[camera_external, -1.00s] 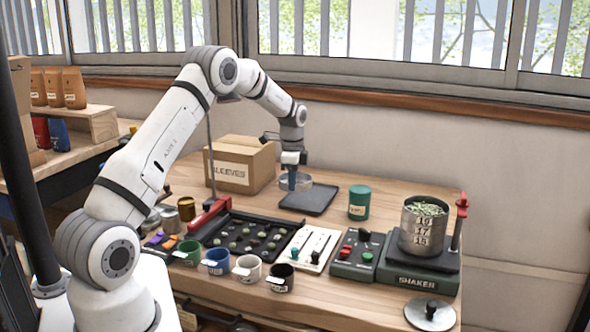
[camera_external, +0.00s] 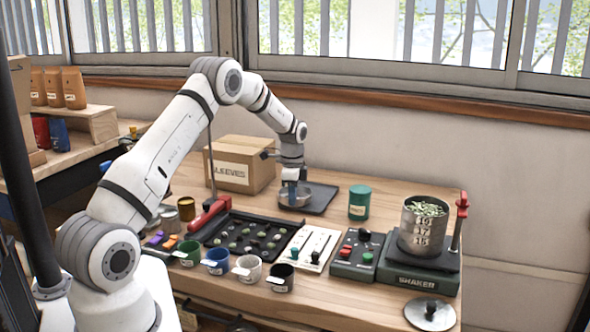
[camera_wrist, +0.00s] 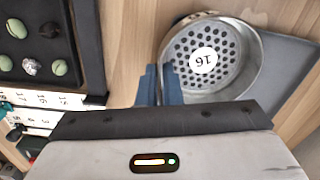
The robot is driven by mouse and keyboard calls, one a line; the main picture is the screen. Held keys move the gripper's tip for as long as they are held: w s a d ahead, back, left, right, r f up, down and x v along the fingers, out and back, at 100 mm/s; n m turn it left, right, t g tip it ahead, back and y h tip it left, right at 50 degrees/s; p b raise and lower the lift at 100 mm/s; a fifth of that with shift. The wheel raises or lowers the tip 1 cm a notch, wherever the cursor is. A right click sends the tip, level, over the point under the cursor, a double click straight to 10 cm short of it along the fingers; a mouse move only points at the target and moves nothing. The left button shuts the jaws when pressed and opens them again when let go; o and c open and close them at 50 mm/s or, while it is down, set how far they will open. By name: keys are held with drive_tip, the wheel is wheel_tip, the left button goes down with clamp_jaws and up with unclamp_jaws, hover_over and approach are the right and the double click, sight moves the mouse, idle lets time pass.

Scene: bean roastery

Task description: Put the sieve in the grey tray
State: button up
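The sieve (camera_external: 294,198) is a round metal pan with a perforated floor and a white "16" label, clear in the wrist view (camera_wrist: 225,60). My gripper (camera_external: 292,190) points down at its rim. In the wrist view its blue fingers (camera_wrist: 160,88) are closed on the near left part of the sieve's wall. The grey tray (camera_external: 322,203) is a flat dark tray. It shows to the right of the sieve in the wrist view (camera_wrist: 290,70). The sieve is over the tray's left part, low down; I cannot tell whether it touches the tray.
A cardboard box (camera_external: 240,165) stands behind left of the sieve. A green canister (camera_external: 359,203) is to the tray's right. The black bean board (camera_external: 245,236) lies in front. The shaker (camera_external: 420,262) with a bean-filled cylinder (camera_external: 424,240) stands at the right.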

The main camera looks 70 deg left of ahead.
drive_tip(key=o, duration=0.4)
drive_tip(key=shift+r+p, duration=0.4)
drive_tip(key=shift+r, duration=0.15)
wheel_tip(320, 180, up, 12)
drive_tip(key=shift+d+r, duration=0.1)
drive_tip(key=shift+d, duration=0.05)
drive_tip(key=s+d+r+n, duration=0.1)
drive_tip(key=s+d+r, duration=0.25)
drive_tip(key=d, duration=0.45)
drive_tip(key=s+d+r+n+t, duration=0.1)
drive_tip(key=s+d+r, duration=0.1)
drive_tip(key=d+r, duration=0.35)
drive_tip(key=s+d+r+n, duration=0.1)
drive_tip(key=s+d+r, duration=0.1)
drive_tip(key=d, duration=0.8)
drive_tip(key=s+d+f+n, duration=0.1)
drive_tip(key=s+d, duration=0.6)
drive_tip(key=s, duration=0.3)
drive_tip(key=s+d+f+n+t, duration=0.1)
drive_tip(key=s+d+n, duration=0.1)
drive_tip(key=s+d, duration=0.6)
drive_tip(key=s, duration=0.2)
drive_tip(key=shift+s+d+n, duration=0.2)
drive_tip(key=shift+s+n, duration=0.1)
